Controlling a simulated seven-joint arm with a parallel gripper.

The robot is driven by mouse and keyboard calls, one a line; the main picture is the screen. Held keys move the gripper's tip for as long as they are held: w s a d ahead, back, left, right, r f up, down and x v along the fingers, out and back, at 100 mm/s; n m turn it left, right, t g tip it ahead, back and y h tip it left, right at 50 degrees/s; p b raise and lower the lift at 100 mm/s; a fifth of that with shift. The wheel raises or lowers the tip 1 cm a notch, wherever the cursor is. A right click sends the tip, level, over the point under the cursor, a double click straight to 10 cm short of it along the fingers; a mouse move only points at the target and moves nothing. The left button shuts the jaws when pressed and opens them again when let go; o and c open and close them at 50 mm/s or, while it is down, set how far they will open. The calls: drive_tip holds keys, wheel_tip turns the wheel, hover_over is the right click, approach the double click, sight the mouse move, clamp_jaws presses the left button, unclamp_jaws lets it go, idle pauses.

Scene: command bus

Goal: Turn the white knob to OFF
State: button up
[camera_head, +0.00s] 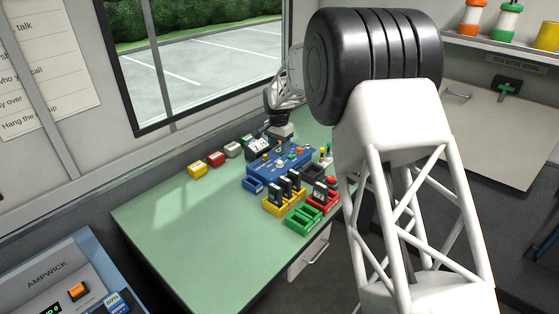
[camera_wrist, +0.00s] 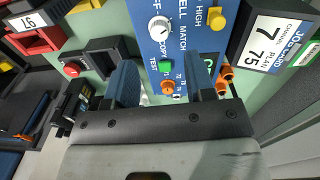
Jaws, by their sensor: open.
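The white knob (camera_wrist: 159,28) sits on the face of the blue panel (camera_wrist: 174,12), at the top centre of the wrist view. Scale marks ring it, but its pointer setting is too small to read. The blue panel also shows on the green table in the head view (camera_head: 265,168). My gripper (camera_wrist: 164,75) is open, with its two blue fingers apart and no object clasped between them. The knob lies beyond the fingertips, untouched. In the head view my gripper (camera_head: 281,132) is behind the panel, and its fingers are hard to make out.
Near the knob are a green button (camera_wrist: 164,66), an orange button (camera_wrist: 167,87) and a yellow knob (camera_wrist: 216,18). A job card display (camera_wrist: 272,37) stands to the right. Yellow (camera_head: 272,207) and green (camera_head: 298,219) trays stand before the panel. The table's left part (camera_head: 190,240) is clear.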

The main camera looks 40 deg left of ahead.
sight(280, 162)
drive_tip(key=shift+d+f, duration=0.1)
drive_tip(key=shift+f, duration=3.25)
drive_tip(key=shift+c, duration=0.2)
clamp_jaws()
drive_tip(key=shift+n, duration=0.4)
drive_tip(key=n, duration=1.1)
drive_tip(key=shift+r, duration=0.1)
